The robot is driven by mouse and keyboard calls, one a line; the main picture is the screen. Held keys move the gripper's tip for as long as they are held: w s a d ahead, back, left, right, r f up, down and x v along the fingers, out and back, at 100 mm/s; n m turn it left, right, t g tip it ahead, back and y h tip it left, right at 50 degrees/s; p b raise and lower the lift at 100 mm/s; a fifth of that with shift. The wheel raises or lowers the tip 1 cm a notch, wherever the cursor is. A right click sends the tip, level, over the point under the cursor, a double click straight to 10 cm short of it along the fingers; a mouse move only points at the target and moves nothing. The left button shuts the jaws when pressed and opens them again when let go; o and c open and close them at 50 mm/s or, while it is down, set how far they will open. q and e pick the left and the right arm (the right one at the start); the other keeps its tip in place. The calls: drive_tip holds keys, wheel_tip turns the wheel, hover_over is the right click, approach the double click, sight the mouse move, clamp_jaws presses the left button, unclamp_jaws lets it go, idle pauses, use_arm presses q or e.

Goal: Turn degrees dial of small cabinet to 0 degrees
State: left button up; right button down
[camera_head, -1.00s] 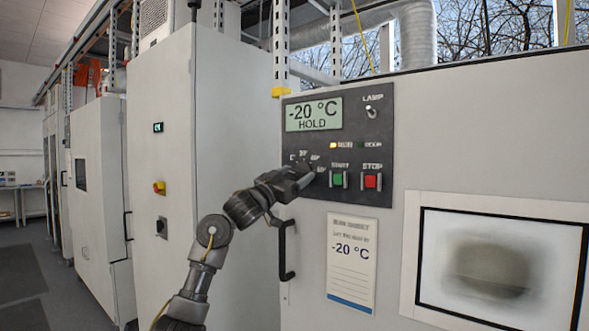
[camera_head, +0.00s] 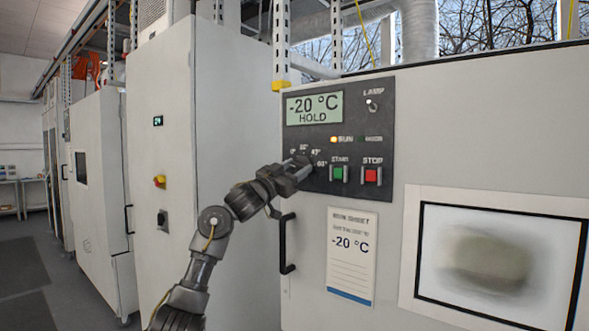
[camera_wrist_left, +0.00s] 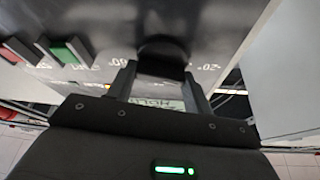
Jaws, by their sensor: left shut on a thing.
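The dark control panel (camera_head: 335,100) of the small cabinet (camera_head: 350,200) carries the degrees dial, with small degree marks (camera_head: 304,150) arcing over it. My left gripper (camera_head: 303,169) is at the dial and hides it in the head view. In the left wrist view the black dial knob (camera_wrist_left: 162,52) sits between the two fingers of my left gripper (camera_wrist_left: 161,82), which is shut on it. The dial's pointer cannot be made out. The display (camera_head: 314,107) reads -20 °C HOLD. My right gripper is not in view.
A green START button (camera_head: 338,174) and a red STOP button (camera_head: 372,175) are close to the right of the dial. A lamp switch (camera_head: 371,104) is above. A black door handle (camera_head: 287,243) stands out below my left gripper. A tall cabinet (camera_head: 160,110) stands left.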

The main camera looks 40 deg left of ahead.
use_arm(q)
drive_tip(key=m+h+p, duration=0.1)
drive_tip(key=m, duration=0.1)
drive_tip(key=m+g+h+p, duration=0.1)
drive_tip(key=m, duration=0.1)
drive_tip(key=m+h+p, duration=0.1)
drive_tip(key=m, duration=0.1)
drive_tip(key=shift+a+r+m, duration=0.1)
drive_tip(key=shift+r+m, duration=0.15)
drive_tip(key=shift+m, duration=0.15)
drive_tip(key=shift+m+g+h+p, duration=0.6)
drive_tip(key=shift+m+p, duration=0.1)
drive_tip(key=shift+m, duration=0.7)
drive_tip(key=shift+f, duration=0.1)
drive_tip(key=o, duration=1)
drive_tip(key=shift+w+f, duration=0.1)
